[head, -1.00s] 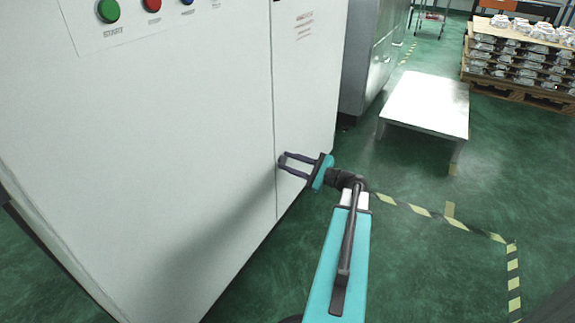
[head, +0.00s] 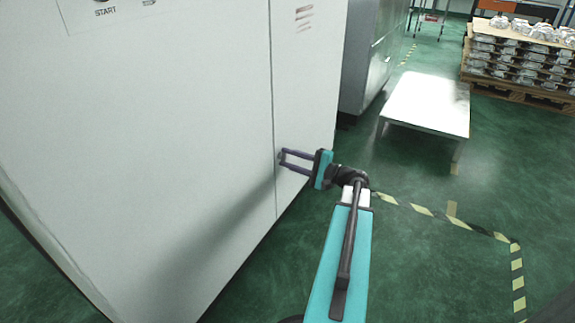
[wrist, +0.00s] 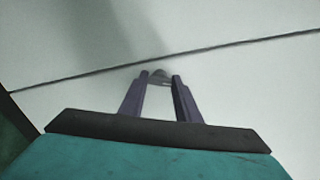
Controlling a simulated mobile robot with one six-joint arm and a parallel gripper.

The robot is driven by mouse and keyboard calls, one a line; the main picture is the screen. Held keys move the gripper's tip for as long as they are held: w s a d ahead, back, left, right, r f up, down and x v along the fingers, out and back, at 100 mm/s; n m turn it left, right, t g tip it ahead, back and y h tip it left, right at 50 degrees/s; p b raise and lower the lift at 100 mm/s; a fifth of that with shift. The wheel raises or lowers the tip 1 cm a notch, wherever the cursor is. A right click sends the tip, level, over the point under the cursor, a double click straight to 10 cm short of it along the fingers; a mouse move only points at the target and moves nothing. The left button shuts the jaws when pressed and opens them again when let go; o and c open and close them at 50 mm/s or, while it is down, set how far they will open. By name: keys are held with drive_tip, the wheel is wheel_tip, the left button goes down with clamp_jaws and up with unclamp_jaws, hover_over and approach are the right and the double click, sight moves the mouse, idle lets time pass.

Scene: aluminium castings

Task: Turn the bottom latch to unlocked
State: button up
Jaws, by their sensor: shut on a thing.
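The bottom latch is a small grey piece (wrist: 160,76) near the door seam of the white cabinet (head: 190,130). In the wrist view it shows between my gripper's fingertips (wrist: 158,77). My gripper (head: 282,157) is shut on it, its two dark fingers reaching to the cabinet face from the right in the head view. The fingers stand apart by about the latch's width. The fingertips cover much of the latch, so I cannot tell its angle or whether it is locked.
A low white table (head: 428,103) stands behind and right of my arm. A pallet with stacked castings (head: 520,60) is at the back right. A grey cabinet (head: 372,60) stands beyond the white one. Green floor with striped tape (head: 420,210) is open on the right.

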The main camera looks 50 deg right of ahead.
drive_tip(key=shift+f+n+b, duration=0.15)
drive_tip(key=shift+n+b, duration=1.05)
drive_tip(key=shift+n, duration=0.8)
drive_tip(key=o, duration=1)
drive_tip(key=shift+o, duration=0.2)
drive_tip(key=shift+s, duration=0.1)
